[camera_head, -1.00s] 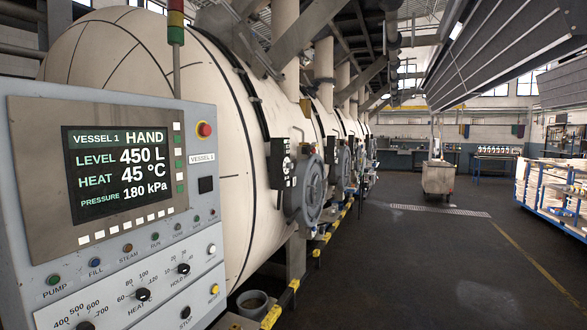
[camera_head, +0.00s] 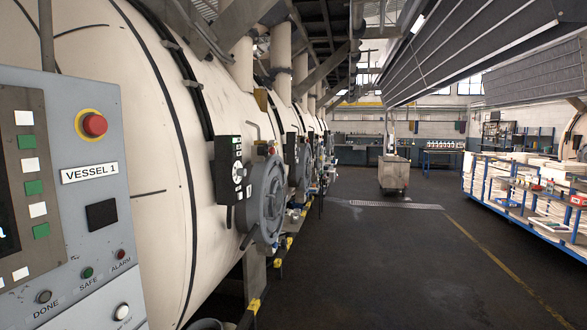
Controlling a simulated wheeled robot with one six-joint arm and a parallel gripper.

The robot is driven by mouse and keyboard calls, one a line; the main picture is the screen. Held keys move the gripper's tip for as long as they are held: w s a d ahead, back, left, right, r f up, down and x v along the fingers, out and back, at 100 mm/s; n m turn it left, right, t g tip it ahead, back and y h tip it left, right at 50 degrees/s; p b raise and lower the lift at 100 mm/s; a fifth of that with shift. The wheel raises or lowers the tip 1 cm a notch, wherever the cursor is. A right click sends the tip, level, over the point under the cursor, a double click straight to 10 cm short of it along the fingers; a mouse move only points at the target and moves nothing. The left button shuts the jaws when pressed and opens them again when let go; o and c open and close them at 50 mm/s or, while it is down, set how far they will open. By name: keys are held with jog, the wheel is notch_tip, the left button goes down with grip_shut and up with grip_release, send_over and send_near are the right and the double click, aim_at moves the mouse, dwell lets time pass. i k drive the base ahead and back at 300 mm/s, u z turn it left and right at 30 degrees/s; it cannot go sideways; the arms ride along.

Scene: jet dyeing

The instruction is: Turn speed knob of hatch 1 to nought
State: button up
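The nearest grey round hatch (camera_head: 266,203) stands on the side of the cream vessel (camera_head: 150,130), right of the vessel 1 panel. A dark control box (camera_head: 226,155) is mounted beside this hatch, on its left. The box carries a pale round dial or knob (camera_head: 238,173) and some small light marks. Its lettering and the knob's setting are too small to read. A label naming the hatch cannot be made out. My gripper is not in view.
The grey panel labelled VESSEL 1 (camera_head: 72,225), with a red stop button (camera_head: 95,124), stands close at the left. A yellow-marked rail (camera_head: 254,305) runs low along the vessels. The dark floor (camera_head: 385,265) is open. A cart (camera_head: 394,174) and a loaded blue rack (camera_head: 520,197) stand beyond.

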aim_at(240, 171)
jog(key=z, duration=0.1)
jog(key=i, duration=1.25)
jog(key=u, duration=0.9)
jog(key=i, duration=0.95)
jog(key=u, duration=0.7)
